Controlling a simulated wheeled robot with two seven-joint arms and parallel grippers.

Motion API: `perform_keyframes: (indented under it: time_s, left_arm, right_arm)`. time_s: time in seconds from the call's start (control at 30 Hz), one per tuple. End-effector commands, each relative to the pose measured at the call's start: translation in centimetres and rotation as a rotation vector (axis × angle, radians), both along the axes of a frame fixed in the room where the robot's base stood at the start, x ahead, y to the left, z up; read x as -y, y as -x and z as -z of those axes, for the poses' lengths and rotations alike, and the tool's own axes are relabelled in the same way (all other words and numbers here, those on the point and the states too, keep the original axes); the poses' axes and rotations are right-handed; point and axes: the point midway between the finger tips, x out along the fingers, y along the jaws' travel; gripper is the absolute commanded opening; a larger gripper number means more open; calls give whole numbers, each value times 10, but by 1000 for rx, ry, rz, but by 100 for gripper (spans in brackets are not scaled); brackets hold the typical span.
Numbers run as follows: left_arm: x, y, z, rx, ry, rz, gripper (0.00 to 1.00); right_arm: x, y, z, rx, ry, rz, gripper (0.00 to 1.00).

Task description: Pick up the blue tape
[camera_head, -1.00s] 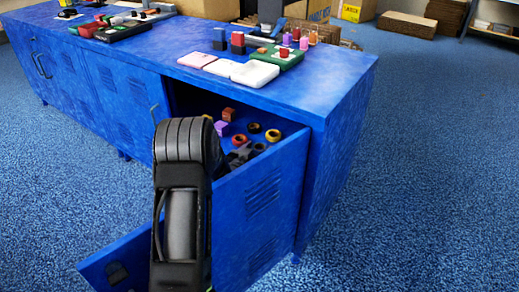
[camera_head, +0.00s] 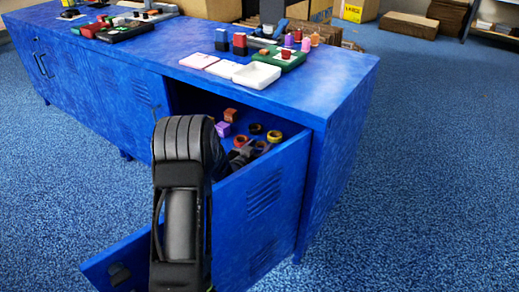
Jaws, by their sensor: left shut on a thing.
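My left gripper (camera_head: 246,152) reaches into the open drawer of the blue cabinet. It is small and dark in the picture, and its fingers are shut on a small dark roll, which I take to be the blue tape (camera_head: 261,146). The roll is partly covered by the fingers and its colour is hard to make out. It still sits low among the other rolls. My black left arm link hides the left part of the drawer. My right gripper does not show.
Close by in the drawer are a red roll (camera_head: 240,141), a black roll (camera_head: 255,128), a yellow roll (camera_head: 274,136) and a purple box (camera_head: 223,129). The drawer front (camera_head: 262,200) and the countertop (camera_head: 310,95) edge bound the space. White trays (camera_head: 256,75) stand on top.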

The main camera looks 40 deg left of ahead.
Motion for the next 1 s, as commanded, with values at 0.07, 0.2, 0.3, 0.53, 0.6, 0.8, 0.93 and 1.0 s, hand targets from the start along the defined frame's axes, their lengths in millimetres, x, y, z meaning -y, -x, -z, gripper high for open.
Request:
perform_keyframes:
  time_s: [0.07, 0.2, 0.3, 0.53, 0.6, 0.8, 0.93, 1.0]
  left_arm:
    - [0, 0, -19, 4, -1, 0, 11]
    - [0, 0, -47, 5, -1, 0, 11]
    - [0, 0, -66, 3, 0, -1, 11]
    - [0, 0, -87, 2, 0, 0, 11]
    - [0, 0, -88, 1, 0, 0, 11]
    - [0, 0, -87, 1, 0, 0, 11]
    - [0, 0, -87, 1, 0, 0, 11]
    - [0, 0, -87, 1, 0, 0, 11]
  right_arm:
    - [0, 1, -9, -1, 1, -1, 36]
    - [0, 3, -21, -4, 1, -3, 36]
    - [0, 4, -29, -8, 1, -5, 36]
    - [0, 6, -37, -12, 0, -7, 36]
    - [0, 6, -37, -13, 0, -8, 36]
    - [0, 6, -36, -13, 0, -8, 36]
    - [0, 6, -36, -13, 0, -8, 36]
    - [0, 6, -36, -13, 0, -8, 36]
